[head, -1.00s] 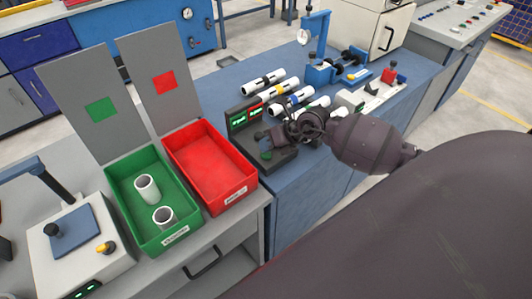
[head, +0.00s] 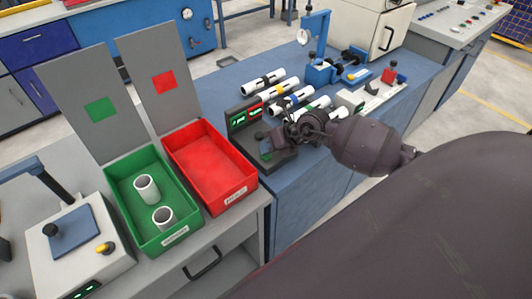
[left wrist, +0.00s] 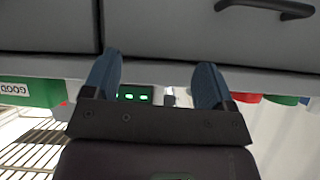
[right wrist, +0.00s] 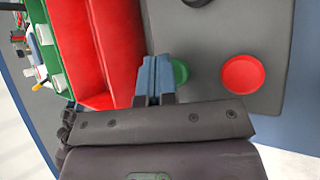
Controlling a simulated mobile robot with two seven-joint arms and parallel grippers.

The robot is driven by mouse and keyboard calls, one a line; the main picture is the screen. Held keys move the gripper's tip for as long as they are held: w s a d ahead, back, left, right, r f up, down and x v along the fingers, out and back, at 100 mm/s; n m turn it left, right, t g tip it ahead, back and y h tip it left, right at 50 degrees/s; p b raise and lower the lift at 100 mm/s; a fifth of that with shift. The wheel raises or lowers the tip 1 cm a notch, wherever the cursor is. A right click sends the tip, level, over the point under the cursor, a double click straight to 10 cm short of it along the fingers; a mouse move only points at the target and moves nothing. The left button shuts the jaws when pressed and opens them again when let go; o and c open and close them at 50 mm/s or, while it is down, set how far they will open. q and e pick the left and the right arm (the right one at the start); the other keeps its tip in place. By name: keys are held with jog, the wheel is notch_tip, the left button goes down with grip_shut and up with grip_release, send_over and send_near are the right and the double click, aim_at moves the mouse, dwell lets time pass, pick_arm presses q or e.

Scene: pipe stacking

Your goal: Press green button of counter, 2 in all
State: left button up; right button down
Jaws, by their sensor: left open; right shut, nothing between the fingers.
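The counter (head: 240,118) is a dark box with a green and a red display on its upright back. Its green button (right wrist: 180,72) shows in the right wrist view, partly hidden by my fingers. The red button (right wrist: 243,75) is to the right of it, uncovered. My right gripper (right wrist: 157,65) is shut and empty, its tips beside or over the green button; I cannot tell whether they touch it. In the head view the right gripper (head: 267,143) is over the counter's base. My left gripper (left wrist: 160,65) is open and empty, facing a grey drawer front.
A green bin (head: 187,236) holding two white pipes and an empty red bin (head: 250,184) stand left of the counter. Several striped pipes (head: 262,82) lie behind it. A white device (head: 45,262) with a yellow knob is at the lower left.

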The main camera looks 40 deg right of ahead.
jog(key=shift+r+p, duration=0.8)
jog(key=shift+r, duration=0.05)
jog(key=shift+r+p, duration=1.05)
jog(key=shift+r, duration=0.1)
jog(key=shift+r+p, duration=1.3)
jog(key=shift+r, duration=0.1)
